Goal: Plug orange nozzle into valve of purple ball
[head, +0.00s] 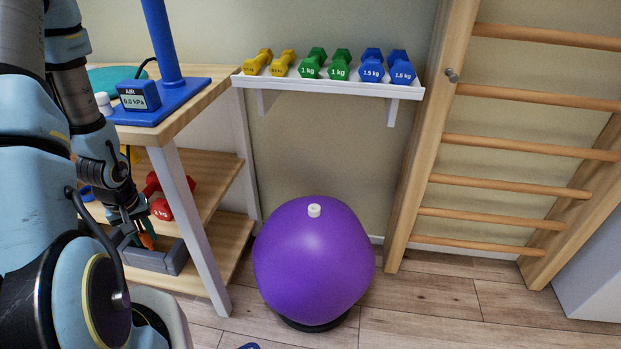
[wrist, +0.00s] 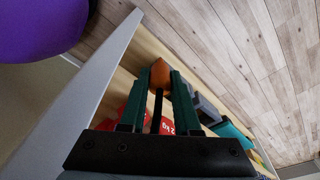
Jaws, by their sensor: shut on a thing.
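My gripper (head: 143,232) is at the lower left of the head view, beside the wooden shelf unit. It is shut on the orange nozzle (wrist: 160,74), whose tip shows between the green fingers in the wrist view. A black hose or rod runs back from the nozzle between the fingers. The purple ball (head: 312,268) rests on a dark ring on the floor, to the right of and apart from my gripper. Its white valve (head: 314,210) is on top and faces up. In the wrist view, part of the ball (wrist: 38,25) shows at the upper left; its valve is out of sight there.
The shelf unit's grey leg (head: 190,225) stands between my gripper and the ball. A red dumbbell (head: 172,197) and a grey holder (head: 160,258) are near my gripper. A blue air gauge (head: 139,95) reads 0.0 kPa. A white dumbbell shelf (head: 330,84) hangs above the ball.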

